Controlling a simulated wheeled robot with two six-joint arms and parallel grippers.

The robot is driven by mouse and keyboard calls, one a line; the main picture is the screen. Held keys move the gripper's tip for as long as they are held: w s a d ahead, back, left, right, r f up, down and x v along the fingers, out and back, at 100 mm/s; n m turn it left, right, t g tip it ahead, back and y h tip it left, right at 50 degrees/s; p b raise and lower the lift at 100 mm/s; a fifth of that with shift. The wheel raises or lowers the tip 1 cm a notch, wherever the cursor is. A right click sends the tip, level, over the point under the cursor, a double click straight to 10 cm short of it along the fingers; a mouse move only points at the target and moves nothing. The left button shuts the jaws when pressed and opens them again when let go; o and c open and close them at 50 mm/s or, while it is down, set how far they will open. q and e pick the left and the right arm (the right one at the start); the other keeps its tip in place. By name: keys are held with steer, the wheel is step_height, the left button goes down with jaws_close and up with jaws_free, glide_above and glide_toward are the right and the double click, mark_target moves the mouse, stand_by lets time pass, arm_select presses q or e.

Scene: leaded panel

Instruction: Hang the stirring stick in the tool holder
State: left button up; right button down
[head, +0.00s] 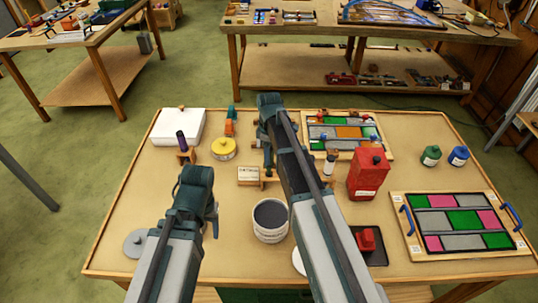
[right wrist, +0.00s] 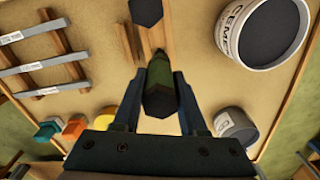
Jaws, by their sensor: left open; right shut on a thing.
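My right gripper (head: 268,165) is shut and points down above the middle of the table. In the right wrist view its fingers (right wrist: 161,100) close on a dark green handle with a dark six-sided end, which I take as the stirring stick (right wrist: 160,92). Its lower part is hidden. A wooden holder piece with a white label (head: 250,176), likely the tool holder, stands beside the gripper; a wooden piece (right wrist: 150,48) also shows past the handle in the wrist view. I cannot tell whether the stick touches it. My left gripper (head: 208,216) is open and empty, left of the cement tub.
The cement tub (head: 270,221) stands just in front of the holder. A yellow pot (head: 223,149), white box (head: 180,127) and purple-handled tool (head: 181,140) stand left. A red can (head: 367,175) and glass panel (head: 460,222) are right.

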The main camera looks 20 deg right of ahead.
steer(key=shift+f+b, duration=1.5)
steer(key=shift+f, duration=0.35)
steer(key=shift+c, duration=1.8)
jaws_free()
steer(key=shift+r, duration=0.15)
step_height(320, 180, up, 14)
steer(key=p, duration=1.4)
steer(key=shift+f, duration=0.2)
